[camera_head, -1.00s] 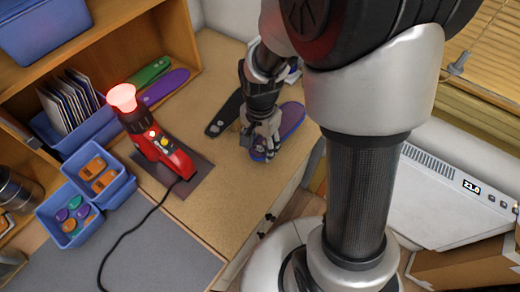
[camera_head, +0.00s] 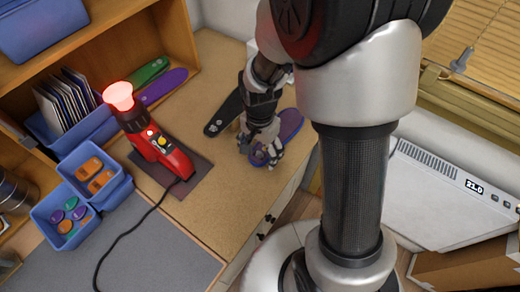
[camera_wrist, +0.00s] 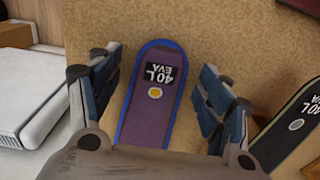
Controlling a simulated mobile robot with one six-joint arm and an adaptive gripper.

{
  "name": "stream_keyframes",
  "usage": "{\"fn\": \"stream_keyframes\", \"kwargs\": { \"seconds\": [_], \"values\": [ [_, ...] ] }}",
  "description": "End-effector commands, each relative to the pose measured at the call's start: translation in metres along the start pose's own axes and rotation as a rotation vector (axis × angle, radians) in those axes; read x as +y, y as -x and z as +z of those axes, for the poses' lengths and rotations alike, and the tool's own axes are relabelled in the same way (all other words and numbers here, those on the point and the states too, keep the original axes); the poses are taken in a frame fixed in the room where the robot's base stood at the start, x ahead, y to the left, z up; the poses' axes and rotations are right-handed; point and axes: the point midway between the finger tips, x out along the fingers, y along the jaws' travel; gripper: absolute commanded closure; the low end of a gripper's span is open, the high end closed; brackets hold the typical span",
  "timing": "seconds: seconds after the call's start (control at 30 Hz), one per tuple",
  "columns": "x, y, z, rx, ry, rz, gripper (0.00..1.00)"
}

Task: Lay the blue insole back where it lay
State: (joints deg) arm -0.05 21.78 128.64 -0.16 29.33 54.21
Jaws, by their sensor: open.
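The blue insole (camera_head: 289,124) lies on the wooden bench top near its front edge. My gripper (camera_head: 263,147) is low over one end of the insole. In the wrist view my gripper (camera_wrist: 158,90) is open, one finger on each side of the insole, with visible gaps. Whether the fingertips touch the bench cannot be told.
A black insole (camera_head: 224,113) lies just left of the blue one. Green (camera_head: 147,71) and purple (camera_head: 163,87) insoles lie at the back. A red glowing heat tool (camera_head: 168,151) stands on a dark mat, its cable trailing forward. Blue bins (camera_head: 64,234) stand at the left.

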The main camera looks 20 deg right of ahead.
Motion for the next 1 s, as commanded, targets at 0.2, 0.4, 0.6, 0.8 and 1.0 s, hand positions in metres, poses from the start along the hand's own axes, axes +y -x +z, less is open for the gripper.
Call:
{"fn": "stream_keyframes", "kwargs": {
  "seconds": [0.2,0.4,0.6,0.8,1.0],
  "values": [
    [0.0,0.001,0.0,0.0,0.0,0.0,0.28],
    [-0.001,0.022,-0.001,0.003,0.0,-0.004,0.28],
    [-0.001,0.067,-0.001,0.003,0.0,-0.005,0.28],
    [-0.001,0.104,-0.001,0.002,0.0,-0.003,0.28],
    [0.0,0.123,0.0,0.002,0.003,-0.003,0.28]
  ]
}}
